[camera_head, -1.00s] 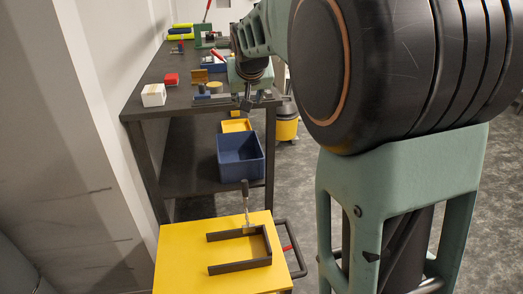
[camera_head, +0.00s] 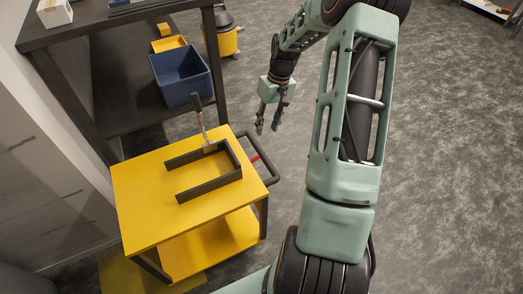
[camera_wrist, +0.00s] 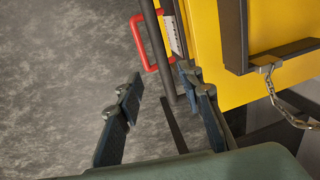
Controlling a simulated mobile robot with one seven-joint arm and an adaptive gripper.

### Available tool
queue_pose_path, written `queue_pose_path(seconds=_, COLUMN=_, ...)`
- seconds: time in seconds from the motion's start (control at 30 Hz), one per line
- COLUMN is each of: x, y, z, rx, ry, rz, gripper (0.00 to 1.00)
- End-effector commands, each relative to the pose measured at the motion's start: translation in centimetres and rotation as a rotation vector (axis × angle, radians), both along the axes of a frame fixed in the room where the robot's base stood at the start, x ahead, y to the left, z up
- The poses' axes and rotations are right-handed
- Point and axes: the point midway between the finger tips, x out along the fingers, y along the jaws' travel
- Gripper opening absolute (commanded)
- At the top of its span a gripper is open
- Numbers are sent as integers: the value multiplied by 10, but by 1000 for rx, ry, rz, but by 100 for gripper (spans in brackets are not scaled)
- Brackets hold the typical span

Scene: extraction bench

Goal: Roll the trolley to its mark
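The trolley has a yellow top (camera_head: 150,200) with a dark U-shaped frame (camera_head: 212,185) and a black-gripped lever on it. A dark push handle (camera_head: 272,172) sticks out on its right side, with a red part (camera_head: 254,158) beside it. A flat yellow patch (camera_head: 122,272) on the floor lies partly under the trolley. My gripper (camera_head: 269,122) is open, empty and above the floor near the handle's far end. In the wrist view my gripper (camera_wrist: 158,93) has its fingers apart; the handle bar (camera_wrist: 157,50) and red loop (camera_wrist: 138,42) lie past the tips, nearer the right finger.
A dark bench (camera_head: 78,25) with a lower shelf stands behind the trolley, with a blue bin (camera_head: 182,76) and yellow tray on the shelf. A yellow bucket (camera_head: 226,42) stands beyond. A wall is at the left. The grey floor (camera_head: 440,170) at the right is open.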

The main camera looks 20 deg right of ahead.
Motion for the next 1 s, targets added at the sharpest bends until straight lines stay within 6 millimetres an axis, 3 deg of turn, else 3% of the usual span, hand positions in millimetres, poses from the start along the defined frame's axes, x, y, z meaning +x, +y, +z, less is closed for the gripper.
queue_pose_path(seconds=0.23, x=-5, y=2, z=-23, rx=21, ry=8, rz=1, gripper=34)
queue_pose_path(seconds=0.5, x=-5, y=13, z=-74, rx=21, ry=10, rz=2, gripper=34)
queue_pose_path(seconds=0.7, x=-5, y=18, z=-101, rx=19, ry=8, rz=0, gripper=34)
queue_pose_path(seconds=1.0, x=-5, y=20, z=-111, rx=18, ry=6, rz=0, gripper=34)
